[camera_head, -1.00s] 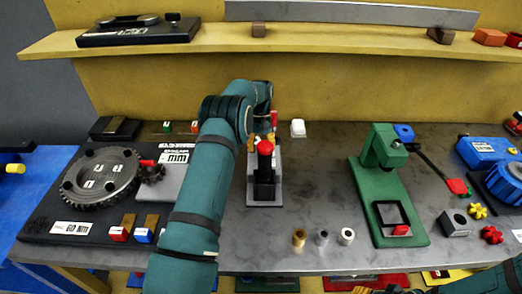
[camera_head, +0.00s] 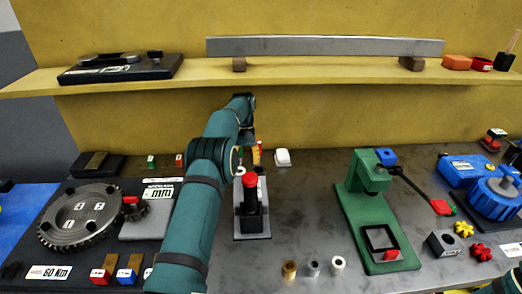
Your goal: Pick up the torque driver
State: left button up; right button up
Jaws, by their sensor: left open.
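My left arm reaches from the bottom edge to the back of the bench. My left gripper (camera_head: 248,143) points down beyond the wrist, open, and is mostly hidden by the arm. Slim upright red and yellow parts (camera_head: 257,154) stand right beside it, behind the black block with the red knob (camera_head: 250,180). They may be the torque driver, but they are too small and covered to tell. I cannot tell whether the gripper touches them.
A green press (camera_head: 364,208) stands right of centre, with several small bushings (camera_head: 313,268) in front. A gear plate (camera_head: 60,255) lies at left. A yellow shelf (camera_head: 320,80) crosses behind. Bench right of the knob is clear.

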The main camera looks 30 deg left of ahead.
aim_at(250, 179)
jog(key=k, duration=1.5)
